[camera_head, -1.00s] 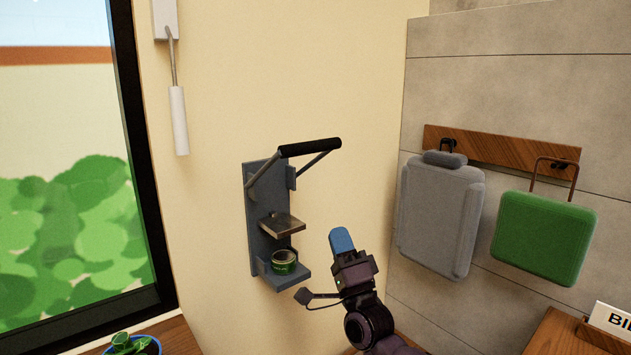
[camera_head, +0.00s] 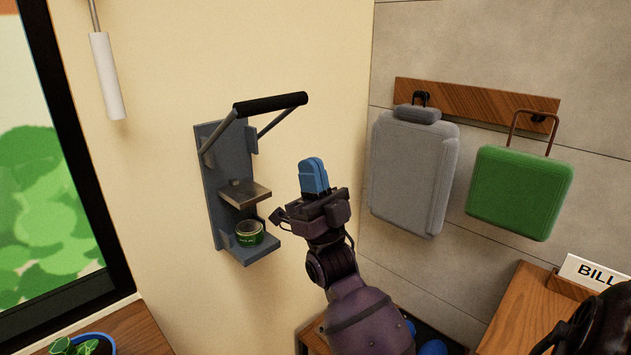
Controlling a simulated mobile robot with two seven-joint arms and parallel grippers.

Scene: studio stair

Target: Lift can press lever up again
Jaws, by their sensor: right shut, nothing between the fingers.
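The can press (camera_head: 211,182) is a grey-blue plate fixed to the cream wall, with a metal pressing plate (camera_head: 244,194) above a lower shelf. Its lever (camera_head: 270,104) is a U-shaped frame with a black grip, raised above the top of the press. A short green can (camera_head: 249,233) sits on the lower shelf, under the pressing plate and apart from it. My right gripper (camera_head: 313,172), with blue fingertips, is shut and empty. It is to the right of the press, below the lever grip, and appears apart from it. My left gripper is not in view.
A grey bag (camera_head: 413,175) and a green bag (camera_head: 519,193) hang from a wooden rack (camera_head: 475,103) at right. A wooden surface with a sign (camera_head: 592,272) is at lower right. A potted plant (camera_head: 80,345) is at lower left. A white handle (camera_head: 106,75) hangs near the window.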

